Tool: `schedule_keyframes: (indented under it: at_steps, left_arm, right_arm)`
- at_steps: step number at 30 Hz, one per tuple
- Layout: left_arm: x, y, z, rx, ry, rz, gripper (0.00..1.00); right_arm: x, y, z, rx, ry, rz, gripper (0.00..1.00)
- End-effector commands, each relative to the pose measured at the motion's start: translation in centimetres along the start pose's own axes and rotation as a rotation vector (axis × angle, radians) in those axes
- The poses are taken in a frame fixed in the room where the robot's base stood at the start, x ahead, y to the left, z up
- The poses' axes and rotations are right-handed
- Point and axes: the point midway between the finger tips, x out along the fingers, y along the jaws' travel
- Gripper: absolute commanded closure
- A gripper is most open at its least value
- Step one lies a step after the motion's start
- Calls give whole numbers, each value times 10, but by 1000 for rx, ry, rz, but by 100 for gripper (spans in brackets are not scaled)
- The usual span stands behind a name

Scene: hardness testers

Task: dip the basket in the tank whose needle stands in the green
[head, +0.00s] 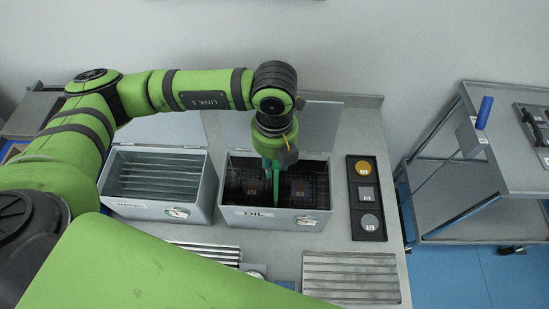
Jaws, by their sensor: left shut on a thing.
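Two grey metal tanks stand side by side on the bench. The right tank (237,221) has a label that seems to read "OIL" and a round dial (306,221) on its front. The left tank (128,207) has a label I cannot read clearly and its own dial (177,212). Both needles are too small to read. The dark mesh basket (318,188) is inside the right tank, with small square pieces showing in it. My left gripper (276,190) reaches down into that tank, shut on the basket; the grip itself is partly hidden. My right gripper is out of view.
Both lids are open at the back. A black tray (367,222) with round and square blocks lies right of the tanks. Slatted metal racks (350,277) lie in front. A grey cart (510,150) with a blue handle stands at the right, across a floor gap.

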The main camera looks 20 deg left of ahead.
Motion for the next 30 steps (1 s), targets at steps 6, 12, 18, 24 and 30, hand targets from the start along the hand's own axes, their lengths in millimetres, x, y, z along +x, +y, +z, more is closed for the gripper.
schedule_keyframes:
  at_steps: [6,12,18,24,30]
  left_arm:
    - [-9,-1,1,0,-3,-5,100]
    - [-16,-1,1,1,-3,-4,100]
    - [-19,-1,1,1,-3,-3,100]
    - [-15,-1,1,1,-3,-3,100]
    - [-8,-1,1,1,-3,-3,100]
  right_arm:
    - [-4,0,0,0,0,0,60]
    - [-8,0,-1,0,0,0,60]
    - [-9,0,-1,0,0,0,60]
    - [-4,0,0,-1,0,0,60]
    - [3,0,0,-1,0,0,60]
